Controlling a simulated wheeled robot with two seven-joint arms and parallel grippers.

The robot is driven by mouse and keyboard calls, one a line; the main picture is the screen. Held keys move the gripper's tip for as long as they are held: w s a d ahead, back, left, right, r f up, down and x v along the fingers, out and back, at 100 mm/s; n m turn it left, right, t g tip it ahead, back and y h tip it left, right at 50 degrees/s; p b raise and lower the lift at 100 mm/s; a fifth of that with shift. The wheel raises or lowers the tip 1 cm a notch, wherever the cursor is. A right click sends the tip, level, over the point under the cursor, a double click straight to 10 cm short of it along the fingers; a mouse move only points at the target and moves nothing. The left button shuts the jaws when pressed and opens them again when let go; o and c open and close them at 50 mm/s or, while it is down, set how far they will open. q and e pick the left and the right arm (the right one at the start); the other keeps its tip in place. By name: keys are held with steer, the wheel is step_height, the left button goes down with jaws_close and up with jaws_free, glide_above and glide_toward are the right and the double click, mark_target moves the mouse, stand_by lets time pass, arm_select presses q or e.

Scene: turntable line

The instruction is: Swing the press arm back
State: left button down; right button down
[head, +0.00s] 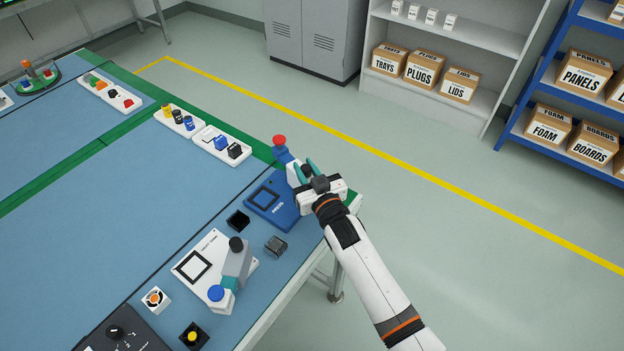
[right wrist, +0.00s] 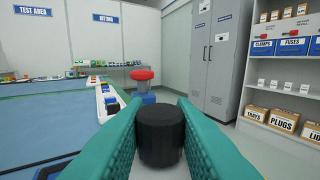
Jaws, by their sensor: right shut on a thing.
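The blue press (head: 268,212) lies near the table's right edge, with a dark square pad on its plate. Its red-topped post (head: 280,142) stands at the far end and also shows in the right wrist view (right wrist: 142,76). My right gripper (head: 312,174) is shut on the black knob (right wrist: 160,135) of the press arm. The pale arm (head: 293,173) shows in part between post and gripper, beside the pad; the gripper hides the rest. My left gripper is not in view.
A white fixture (head: 190,268) with its own grey lever (head: 236,264) stands nearer on the table. A black block (head: 237,220) and a grey block (head: 276,245) lie between it and the press. White part trays (head: 222,146) stand beyond the press. Open floor lies to the right.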

steer(key=shift+h, duration=0.3)
steer(key=c, duration=1.2)
jaws_free()
steer(key=shift+c, duration=0.2)
steer(key=v, duration=1.2)
steer(key=shift+f, duration=0.1)
